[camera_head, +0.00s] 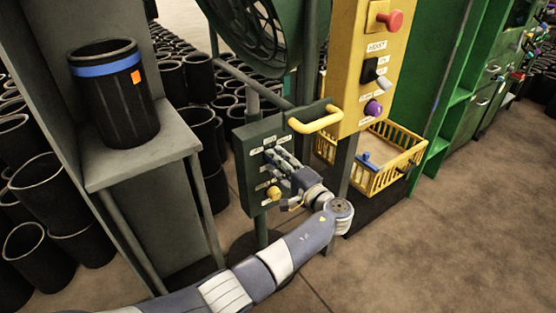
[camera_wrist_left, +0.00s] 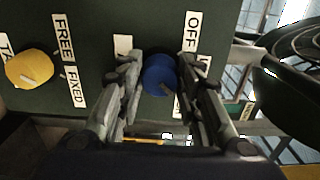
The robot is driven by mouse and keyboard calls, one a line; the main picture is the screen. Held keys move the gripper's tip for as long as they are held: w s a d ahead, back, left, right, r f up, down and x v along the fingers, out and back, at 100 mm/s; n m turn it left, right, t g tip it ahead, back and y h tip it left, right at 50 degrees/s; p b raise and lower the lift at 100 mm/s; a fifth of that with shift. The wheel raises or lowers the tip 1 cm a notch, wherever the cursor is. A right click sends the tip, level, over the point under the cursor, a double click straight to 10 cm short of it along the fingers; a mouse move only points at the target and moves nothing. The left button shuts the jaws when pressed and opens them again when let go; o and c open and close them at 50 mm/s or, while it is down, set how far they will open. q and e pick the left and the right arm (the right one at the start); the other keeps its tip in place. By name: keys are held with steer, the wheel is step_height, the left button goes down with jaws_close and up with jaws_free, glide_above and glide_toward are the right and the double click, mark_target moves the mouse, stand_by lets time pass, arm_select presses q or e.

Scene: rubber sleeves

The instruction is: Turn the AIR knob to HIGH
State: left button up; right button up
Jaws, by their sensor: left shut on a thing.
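A dark green control panel (camera_head: 247,160) carries a blue knob (camera_wrist_left: 159,76) and a yellow knob (camera_head: 273,192). An OFF label (camera_wrist_left: 192,31) sits beside the blue knob; another label behind my finger is mostly hidden. No AIR or HIGH wording is readable, and the blue knob's pointer direction cannot be told. My left gripper (camera_head: 276,158) reaches the panel face and is shut on the blue knob, one finger on either side. In the head view the gripper hides this knob. The yellow knob (camera_wrist_left: 30,68) is left of it in the wrist view, beside FREE and FIXED labels.
A yellow handle (camera_head: 316,120) sticks out at the panel's top, near my wrist. A yellow post (camera_head: 352,60) with a red button and a purple knob stands behind. A yellow basket (camera_head: 385,176) is at right. A black sleeve (camera_head: 112,105) stands on a grey stand at left.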

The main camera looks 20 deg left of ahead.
arm_select(q)
steer(key=shift+f, duration=0.1)
stand_by(0.3)
steer(key=o, duration=1.1)
steer(key=shift+c, duration=0.2)
steer(key=v, duration=0.7)
steer(key=shift+s+d, duration=0.15)
steer(key=shift+d, duration=0.1)
